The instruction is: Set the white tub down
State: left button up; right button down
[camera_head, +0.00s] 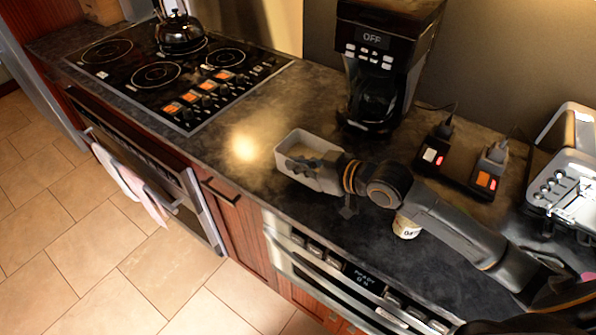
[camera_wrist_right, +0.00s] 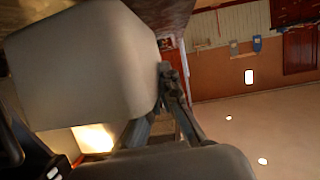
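The white tub (camera_head: 328,181) is an open, rectangular, light grey-white bin over the counter, in front of the coffee maker. My right gripper (camera_head: 325,169) reaches it from the right and is shut on it, with dark finger parts showing inside the tub. In the right wrist view the tub (camera_wrist_right: 85,65) fills the upper left, with a finger against its edge. I cannot tell whether its base touches the counter. My left gripper is not in view.
The dark counter (camera_head: 235,110) is bare left of the tub. A cooktop (camera_head: 170,70) with a kettle (camera_head: 180,33) is further left. A coffee maker (camera_head: 375,95) stands behind, a toaster (camera_head: 568,170) at right. A small labelled cup (camera_head: 405,227) is beside my right arm.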

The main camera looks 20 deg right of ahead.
aim_at(298, 178)
notch_tip(298, 178, down, 2)
jog(key=shift+w+f+p, duration=0.1)
jog(key=shift+f+p, duration=0.1)
jog(key=shift+p, duration=0.3)
jog(key=shift+f, duration=0.3)
jog(key=shift+f, duration=0.1)
jog(key=shift+f, duration=0.1)
jog(key=c, duration=1.5)
grip_release()
